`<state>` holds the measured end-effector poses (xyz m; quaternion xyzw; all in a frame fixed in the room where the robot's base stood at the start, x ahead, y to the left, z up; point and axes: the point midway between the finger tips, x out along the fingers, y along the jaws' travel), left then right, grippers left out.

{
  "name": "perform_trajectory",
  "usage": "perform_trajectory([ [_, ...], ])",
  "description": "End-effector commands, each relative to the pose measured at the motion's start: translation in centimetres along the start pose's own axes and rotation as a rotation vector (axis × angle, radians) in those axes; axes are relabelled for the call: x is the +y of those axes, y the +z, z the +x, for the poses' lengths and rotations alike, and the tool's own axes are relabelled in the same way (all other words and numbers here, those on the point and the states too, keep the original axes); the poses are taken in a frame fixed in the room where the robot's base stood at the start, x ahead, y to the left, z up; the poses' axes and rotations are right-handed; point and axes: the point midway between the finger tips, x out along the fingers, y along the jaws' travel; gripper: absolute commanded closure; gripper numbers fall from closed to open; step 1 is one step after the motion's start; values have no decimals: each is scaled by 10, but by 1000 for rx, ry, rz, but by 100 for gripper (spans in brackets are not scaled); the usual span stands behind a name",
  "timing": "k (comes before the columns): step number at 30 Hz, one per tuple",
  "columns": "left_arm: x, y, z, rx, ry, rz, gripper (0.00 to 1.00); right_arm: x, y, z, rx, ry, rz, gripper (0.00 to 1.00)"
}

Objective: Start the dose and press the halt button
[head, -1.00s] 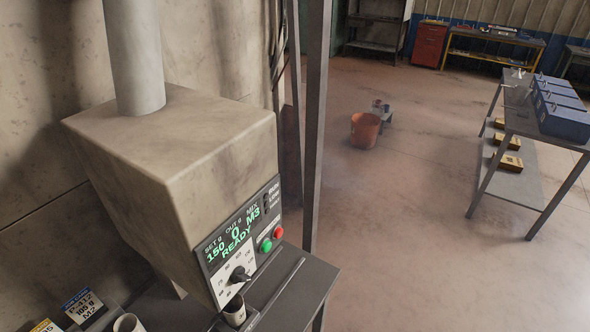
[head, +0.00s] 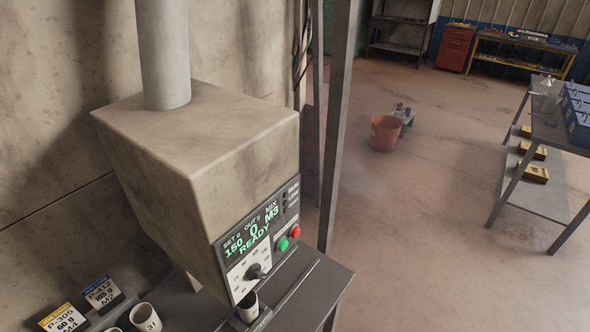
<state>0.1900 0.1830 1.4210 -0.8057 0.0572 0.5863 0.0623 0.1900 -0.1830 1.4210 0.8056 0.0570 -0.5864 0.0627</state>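The dosing machine (head: 200,135) is a beige hopper with a grey pipe on top, at the left of the head view. Its control panel (head: 258,235) shows SET 150, OUT 0, MIX M3 and READY in green. A green button (head: 283,244) and a red button (head: 295,231) sit side by side at the panel's right, with a dark dial (head: 256,271) lower down. A cup (head: 248,307) stands under the machine, partly hidden by the panel. Neither of my grippers is in view.
Label cards, P-305 60 g M4 (head: 64,319) and P-412 105 g M2 (head: 102,295), stand on the dark bench (head: 312,290) beside a cup marked 31 (head: 145,318). A metal post (head: 338,130) rises behind the bench. An orange bucket (head: 384,134) stands on open floor.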

Motion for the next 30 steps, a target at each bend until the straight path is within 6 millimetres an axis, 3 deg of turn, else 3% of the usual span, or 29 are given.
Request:
perform_trajectory([
  [1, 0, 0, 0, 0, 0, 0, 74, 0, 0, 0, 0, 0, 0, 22],
  [8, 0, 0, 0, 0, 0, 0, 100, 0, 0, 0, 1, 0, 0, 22],
  [30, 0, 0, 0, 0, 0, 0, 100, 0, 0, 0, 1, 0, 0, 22],
])
